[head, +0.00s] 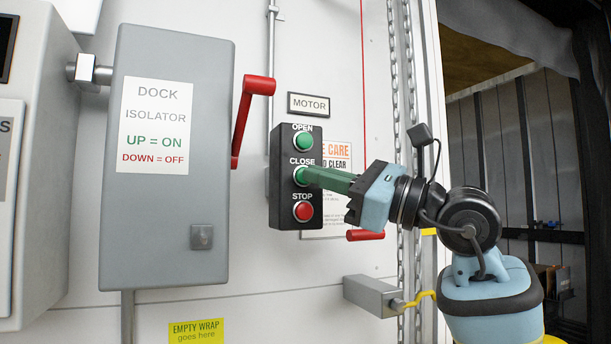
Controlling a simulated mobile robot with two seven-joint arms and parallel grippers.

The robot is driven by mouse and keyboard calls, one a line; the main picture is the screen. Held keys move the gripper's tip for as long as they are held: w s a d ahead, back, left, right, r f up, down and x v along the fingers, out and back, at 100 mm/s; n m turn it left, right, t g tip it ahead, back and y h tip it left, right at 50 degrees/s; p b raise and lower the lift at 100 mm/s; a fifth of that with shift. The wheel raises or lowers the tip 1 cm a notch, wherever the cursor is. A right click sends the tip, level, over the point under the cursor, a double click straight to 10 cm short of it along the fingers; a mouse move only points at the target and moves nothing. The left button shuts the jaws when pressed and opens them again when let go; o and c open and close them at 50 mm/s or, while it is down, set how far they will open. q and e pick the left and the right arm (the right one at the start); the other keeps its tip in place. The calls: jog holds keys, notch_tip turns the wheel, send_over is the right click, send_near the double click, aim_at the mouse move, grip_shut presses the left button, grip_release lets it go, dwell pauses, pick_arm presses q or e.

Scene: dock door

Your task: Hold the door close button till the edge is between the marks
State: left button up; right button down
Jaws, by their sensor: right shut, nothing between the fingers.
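A black push-button box (283,218) hangs on the white wall below a MOTOR label. It has a green OPEN button (304,141) at the top, a green CLOSE button (299,176) in the middle and a red STOP button (303,211) at the bottom. My right gripper (308,177) is shut and empty, its green fingers pointing left with their tips at the CLOSE button. The tips seem to touch it; I cannot tell how far it is pressed. The door's edge and the marks cannot be made out. My left gripper is not in view.
A grey dock isolator box (175,225) with a red lever (246,115), pointing up, stands left of the buttons. Chains (400,75) hang to the right. A grey box (371,296) juts out below. The dark dock opening (510,150) lies at the right.

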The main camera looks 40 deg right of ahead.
jog(key=shift+w, duration=0.1)
dwell(0.3)
jog(key=shift+w+d+p, duration=0.1)
jog(key=shift+w+p, duration=0.2)
jog(key=shift+w, duration=0.05)
